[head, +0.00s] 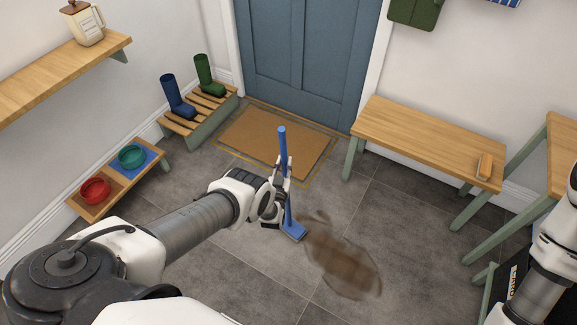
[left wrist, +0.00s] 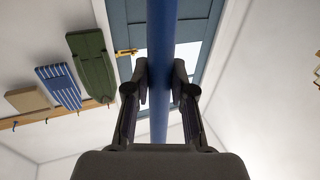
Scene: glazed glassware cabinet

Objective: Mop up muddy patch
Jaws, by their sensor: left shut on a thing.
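A brown muddy patch (head: 342,262) lies on the grey tiled floor, right of the middle in the head view. My left gripper (head: 283,172) is shut on the blue handle of a mop (head: 282,140), which stands nearly upright. The mop's blue head (head: 294,231) is low by the floor at the patch's upper left edge; I cannot tell whether it touches the floor. In the left wrist view the blue handle (left wrist: 160,60) runs between the two fingers (left wrist: 160,85). My right arm shows at the right edge; its gripper is out of view.
A doormat (head: 272,140) lies before the blue door (head: 310,60). A wooden bench (head: 430,135) with a brush (head: 485,165) stands right. A boot rack (head: 200,112) and a stand with a red bowl (head: 94,190) and a green bowl (head: 132,156) line the left wall.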

